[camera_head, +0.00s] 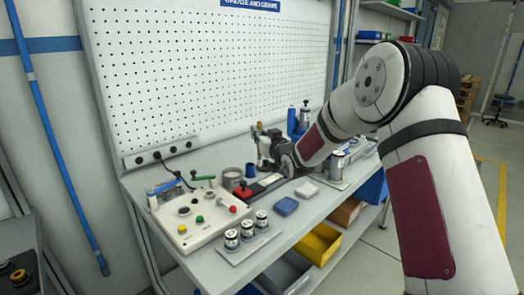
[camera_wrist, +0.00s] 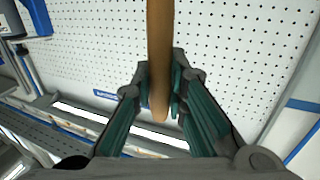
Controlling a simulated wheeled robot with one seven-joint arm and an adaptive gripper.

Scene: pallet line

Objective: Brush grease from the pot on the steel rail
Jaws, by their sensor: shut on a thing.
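My gripper (camera_head: 266,150) is over the back of the workbench, in front of the pegboard. In the wrist view its two fingers (camera_wrist: 160,92) are closed around a tan wooden handle, seemingly the brush's (camera_wrist: 160,45). The handle's rounded end points toward the bottom of that view; the bristles are not visible. In the head view a bit of the brown handle (camera_head: 260,127) shows above the gripper. A grey round pot (camera_head: 232,178) stands on the bench left of the gripper; its contents cannot be made out.
A control box with buttons (camera_head: 188,228) and a plate with several small metal-topped jars (camera_head: 247,236) occupy the front left. Blue bottles and cans stand behind my arm. A yellow bin (camera_head: 318,243) sits below.

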